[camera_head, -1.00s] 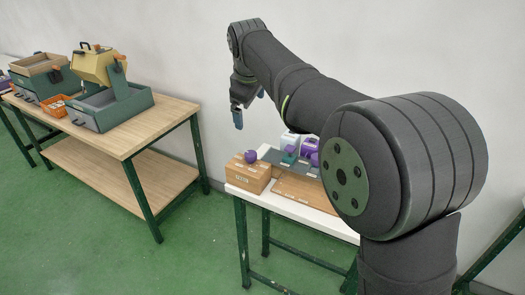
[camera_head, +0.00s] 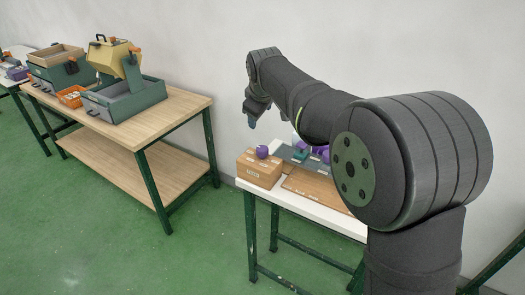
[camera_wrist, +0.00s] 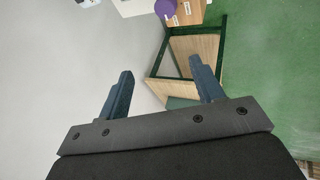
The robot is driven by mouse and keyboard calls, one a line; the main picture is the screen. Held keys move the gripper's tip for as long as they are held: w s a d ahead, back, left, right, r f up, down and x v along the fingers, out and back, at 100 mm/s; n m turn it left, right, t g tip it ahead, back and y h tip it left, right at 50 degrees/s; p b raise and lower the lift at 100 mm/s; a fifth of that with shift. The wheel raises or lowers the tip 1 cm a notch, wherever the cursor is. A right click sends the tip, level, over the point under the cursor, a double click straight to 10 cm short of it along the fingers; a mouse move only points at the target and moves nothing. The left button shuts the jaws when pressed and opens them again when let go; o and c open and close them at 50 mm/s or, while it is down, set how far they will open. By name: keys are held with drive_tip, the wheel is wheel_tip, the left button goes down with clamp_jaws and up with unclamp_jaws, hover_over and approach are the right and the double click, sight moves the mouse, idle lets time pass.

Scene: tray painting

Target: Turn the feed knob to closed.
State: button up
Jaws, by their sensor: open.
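No part in view can be made out for certain as the feed knob. Orange knobs show on the machine with the yellow hopper (camera_head: 112,55), which sits on a green-grey base tray (camera_head: 128,104) on the wooden bench at left. One orange knob (camera_head: 135,50) is at the hopper's right side. My gripper (camera_head: 252,122) hangs in the air near the wall, above and behind the small white table, well right of the machine. In the wrist view my gripper (camera_wrist: 162,65) has its two blue fingers apart with nothing between them.
A cardboard box (camera_head: 259,170) with a purple ball (camera_head: 262,152) stands on the white table (camera_head: 330,222), beside a brown board (camera_head: 318,186). An orange bin (camera_head: 72,96) and a second green machine (camera_head: 58,72) share the wooden bench (camera_head: 180,110). Open green floor lies in front.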

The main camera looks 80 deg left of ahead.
sight(264, 155)
drive_tip(key=f+m+y, duration=0.1)
drive_tip(key=f+y, duration=0.1)
drive_tip(key=f, duration=0.3)
drive_tip(key=f+m+y, duration=0.1)
drive_tip(key=f+y, duration=0.1)
drive_tip(key=f, duration=0.3)
drive_tip(key=a+f+m+g+y, duration=0.1)
drive_tip(key=f+m+y, duration=0.1)
drive_tip(key=f, duration=0.3)
drive_tip(key=shift+w+a+f, duration=0.1)
drive_tip(key=shift+w+f, duration=0.15)
drive_tip(key=shift+f, duration=0.1)
drive_tip(key=d+f+y, duration=0.1)
drive_tip(key=d+f+m, duration=0.1)
drive_tip(key=d+f+m+y, duration=0.1)
drive_tip(key=d, duration=0.1)
drive_tip(key=shift+w+y, duration=0.3)
drive_tip(key=shift+w, duration=0.05)
drive_tip(key=w+d+m+y, duration=0.1)
drive_tip(key=d+m+y, duration=0.2)
drive_tip(key=d, duration=0.5)
drive_tip(key=a, duration=1.7)
drive_tip(key=shift+a+f, duration=0.35)
drive_tip(key=shift+a, duration=0.05)
drive_tip(key=c, duration=1)
